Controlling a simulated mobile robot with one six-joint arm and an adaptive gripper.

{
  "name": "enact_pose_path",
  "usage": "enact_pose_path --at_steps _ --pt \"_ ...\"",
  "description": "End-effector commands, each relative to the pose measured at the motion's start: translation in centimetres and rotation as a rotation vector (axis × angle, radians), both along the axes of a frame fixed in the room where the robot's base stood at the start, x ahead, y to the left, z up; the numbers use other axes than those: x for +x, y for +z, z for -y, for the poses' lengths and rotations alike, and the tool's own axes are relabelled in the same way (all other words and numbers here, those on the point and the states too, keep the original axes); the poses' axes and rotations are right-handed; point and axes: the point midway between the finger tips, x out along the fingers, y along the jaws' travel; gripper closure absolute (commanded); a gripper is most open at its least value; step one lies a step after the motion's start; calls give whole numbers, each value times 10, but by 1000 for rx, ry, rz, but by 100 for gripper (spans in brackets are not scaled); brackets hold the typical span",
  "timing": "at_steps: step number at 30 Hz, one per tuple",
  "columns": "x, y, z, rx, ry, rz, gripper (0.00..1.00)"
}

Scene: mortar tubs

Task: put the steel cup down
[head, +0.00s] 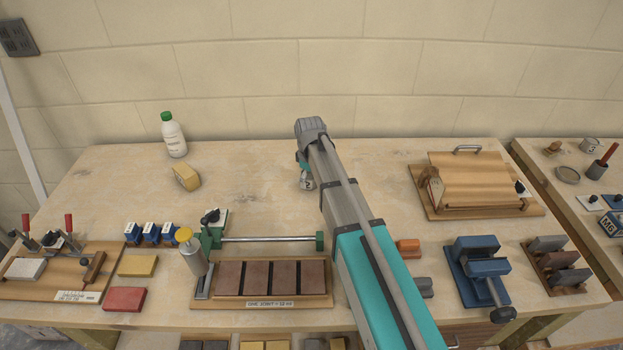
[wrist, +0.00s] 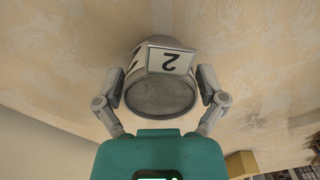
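The steel cup (wrist: 161,97) sits between the two fingers of my gripper (wrist: 160,84) in the wrist view. It is grey, with white labels on its side, one marked 2. The finger pads lie against opposite sides of the cup, and my gripper is shut on it. In the head view, the cup (head: 306,183) shows small below my gripper (head: 304,168), over the back middle of the wooden bench (head: 255,165). My arm hides part of it. I cannot tell whether its underside touches the bench top.
A white bottle with a green cap (head: 173,137) and a tan block (head: 186,176) stand to the left. A wooden board with a handle (head: 468,180) is at the right. A brick jig (head: 265,300) and a blue vise (head: 478,270) lie nearer. Bare bench surrounds the cup.

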Motion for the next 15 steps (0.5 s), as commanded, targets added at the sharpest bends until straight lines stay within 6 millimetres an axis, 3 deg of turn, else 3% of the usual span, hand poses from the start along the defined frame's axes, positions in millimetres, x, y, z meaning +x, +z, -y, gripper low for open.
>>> enact_pose_path --at_steps 15 --pt "0 2 0 0 0 0 0"
